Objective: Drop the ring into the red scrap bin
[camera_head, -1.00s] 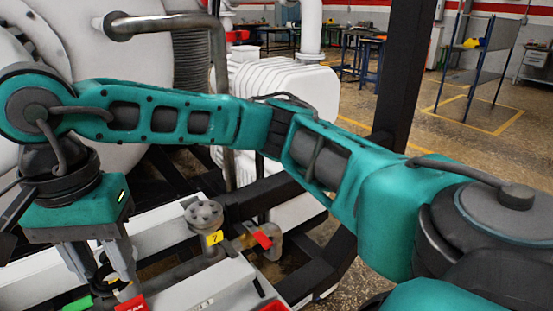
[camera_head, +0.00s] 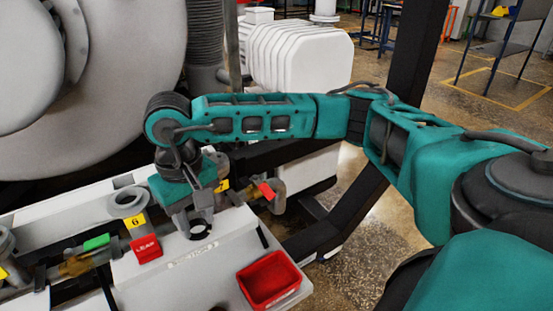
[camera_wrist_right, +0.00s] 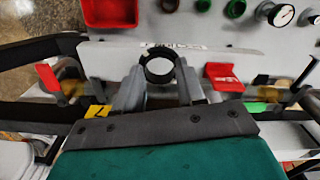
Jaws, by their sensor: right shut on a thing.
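My right gripper (camera_head: 202,224) is shut on a black ring (camera_head: 200,236), which hangs at its fingertips above the light grey bench. In the right wrist view, the ring (camera_wrist_right: 160,83) sits between the two grey fingers of the gripper (camera_wrist_right: 160,72), its round opening facing the camera. The red scrap bin (camera_head: 269,279) is at the bench's front right in the head view, right of and nearer than the gripper, apart from the ring. The bin also shows at the top left of the right wrist view (camera_wrist_right: 115,13). My left gripper is out of view.
A red LEAK tag (camera_head: 146,249), a yellow tag marked 6 (camera_head: 135,221) and a flanged port (camera_head: 127,201) are left of the gripper. A red-handled valve (camera_head: 266,191) is to its right. A dark frame post (camera_head: 412,60) stands behind my right arm.

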